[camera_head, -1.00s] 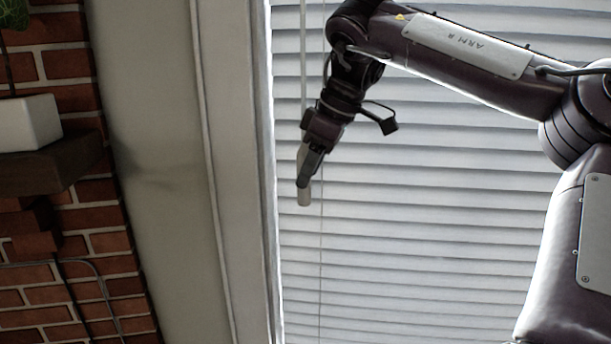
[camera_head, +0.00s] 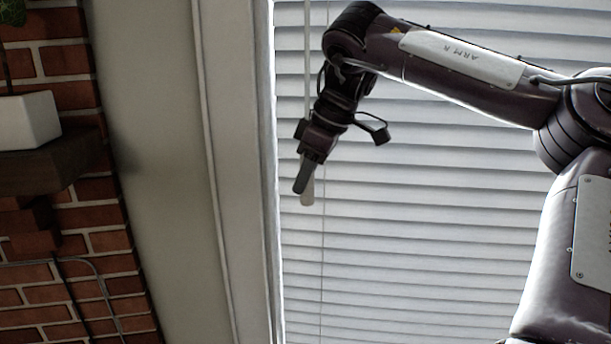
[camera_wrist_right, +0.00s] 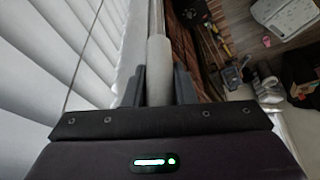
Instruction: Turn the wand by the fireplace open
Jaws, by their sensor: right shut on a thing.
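The wand (camera_head: 308,192) is a thin pale rod hanging in front of the window blinds, with a thicker grip at its lower end. In the right wrist view the wand's grip (camera_wrist_right: 158,72) stands between the two dark fingers. My right gripper (camera_head: 304,184) is shut on the wand near its lower end, and it also shows in the right wrist view (camera_wrist_right: 158,88). Part of the wand is hidden behind the gripper and wrist. The blinds (camera_head: 420,215) have slats with narrow gaps between them. My left gripper is not in view.
A white window frame (camera_head: 238,180) runs close to the left of the wand. Further left are a brick wall (camera_head: 70,75), a dark mantel shelf (camera_head: 55,165) and a white planter (camera_head: 28,120). A thin cord (camera_head: 323,260) hangs just right of the wand.

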